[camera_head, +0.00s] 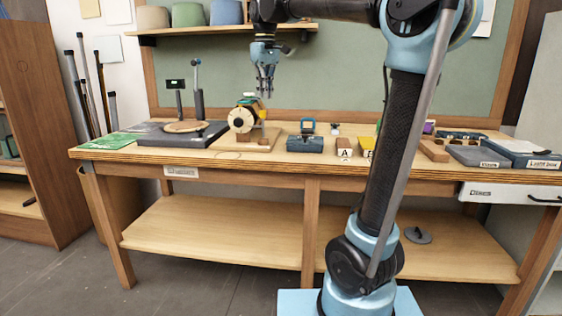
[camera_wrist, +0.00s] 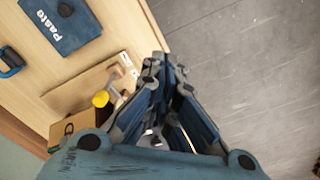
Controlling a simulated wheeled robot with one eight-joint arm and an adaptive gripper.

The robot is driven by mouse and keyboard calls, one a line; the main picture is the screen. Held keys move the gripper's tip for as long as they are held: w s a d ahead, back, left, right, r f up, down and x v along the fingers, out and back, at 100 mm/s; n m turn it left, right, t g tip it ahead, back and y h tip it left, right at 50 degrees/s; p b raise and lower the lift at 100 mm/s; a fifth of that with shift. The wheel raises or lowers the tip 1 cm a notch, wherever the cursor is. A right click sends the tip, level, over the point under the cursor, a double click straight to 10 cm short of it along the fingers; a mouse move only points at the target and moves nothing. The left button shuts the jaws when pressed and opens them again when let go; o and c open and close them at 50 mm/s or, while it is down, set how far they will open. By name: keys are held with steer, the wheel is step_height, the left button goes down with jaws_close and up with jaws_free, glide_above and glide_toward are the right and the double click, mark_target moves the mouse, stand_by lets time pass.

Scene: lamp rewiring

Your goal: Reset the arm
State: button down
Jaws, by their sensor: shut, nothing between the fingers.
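My gripper (camera_head: 266,90) hangs above the workbench (camera_head: 225,158) in the head view, fingers pointing down, over the wooden stand that holds a round cream-faced device (camera_head: 241,120). The fingers are clear of the device and the bench. In the wrist view my gripper (camera_wrist: 165,66) is shut, with its fingertips together and nothing held. My arm rises in front of the bench's right half and hides part of it.
A dark board with a wooden disc (camera_head: 184,127) lies left on the bench. A blue toolbox-like item (camera_head: 305,144), labelled blocks (camera_head: 344,148) and blue trays (camera_head: 526,153) stand to the right. A shelf with pots (camera_head: 225,29) is on the wall behind.

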steer(key=s+d+f+m+t, duration=0.1)
steer(key=s+d+f+m, duration=0.1)
steer(key=s+d+f, duration=0.55)
steer(key=s+d+f+m, duration=0.2)
steer(key=s+d+f, duration=0.2)
steer(key=d+f, duration=0.6)
steer(key=s+d+f+m, duration=0.2)
steer(key=s+f, duration=0.4)
steer(key=f, duration=0.4)
steer(key=s+d+f+m, duration=0.2)
steer(key=s+d+f, duration=0.3)
steer(key=f, duration=0.5)
steer(key=shift+s+f+t, duration=0.25)
steer(key=shift+s+t, duration=0.15)
steer(key=shift+s, duration=0.75)
steer(key=shift+w+f, duration=0.2)
steer(key=shift+w, duration=0.25)
